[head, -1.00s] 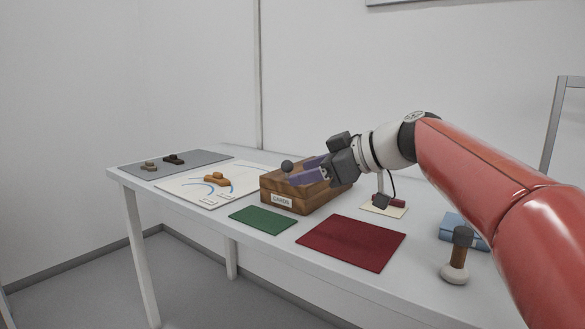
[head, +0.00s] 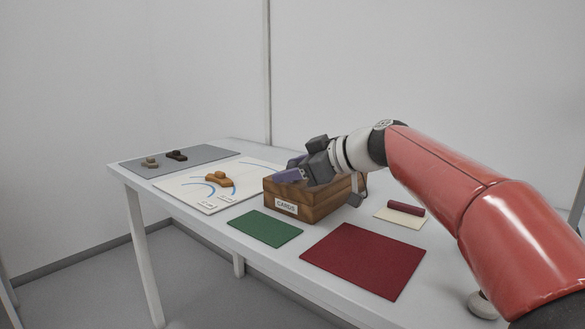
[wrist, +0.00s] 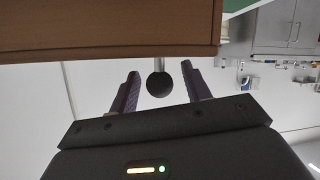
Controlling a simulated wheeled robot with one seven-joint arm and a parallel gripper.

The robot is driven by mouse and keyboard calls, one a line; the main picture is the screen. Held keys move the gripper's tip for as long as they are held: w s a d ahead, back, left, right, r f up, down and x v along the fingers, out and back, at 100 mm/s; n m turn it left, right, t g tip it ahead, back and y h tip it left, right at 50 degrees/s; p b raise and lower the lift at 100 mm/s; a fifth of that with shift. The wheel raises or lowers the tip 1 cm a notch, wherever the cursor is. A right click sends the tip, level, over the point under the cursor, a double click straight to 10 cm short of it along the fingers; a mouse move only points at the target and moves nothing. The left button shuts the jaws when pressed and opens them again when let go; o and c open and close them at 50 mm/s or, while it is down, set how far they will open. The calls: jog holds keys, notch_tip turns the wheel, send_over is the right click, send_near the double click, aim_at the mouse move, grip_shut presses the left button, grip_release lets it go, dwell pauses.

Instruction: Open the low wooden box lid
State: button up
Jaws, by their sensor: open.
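The low wooden box (head: 312,206) stands on the white table, with a white "CARDS" label on its front. My gripper is over its top and hides much of the lid, so I cannot tell there whether the lid is raised. In the wrist view, a brown wooden edge (wrist: 110,30) crosses the top, and a dark round knob (wrist: 159,84) on a short pale stem sticks out from it. My gripper (wrist: 160,82) is open, its two purple fingers either side of the knob with gaps showing. The gripper (head: 287,170) also shows in the head view.
A green mat (head: 265,228) and a dark red mat (head: 363,260) lie in front of the box. A white board (head: 192,198) with orange-brown sherds (head: 219,180) and a grey mat (head: 205,158) with small dark pieces are to the left. A red block (head: 406,208) lies on a cream card at right.

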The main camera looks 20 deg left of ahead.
grip_shut()
dwell(0.4)
jog(key=shift+r, duration=0.1)
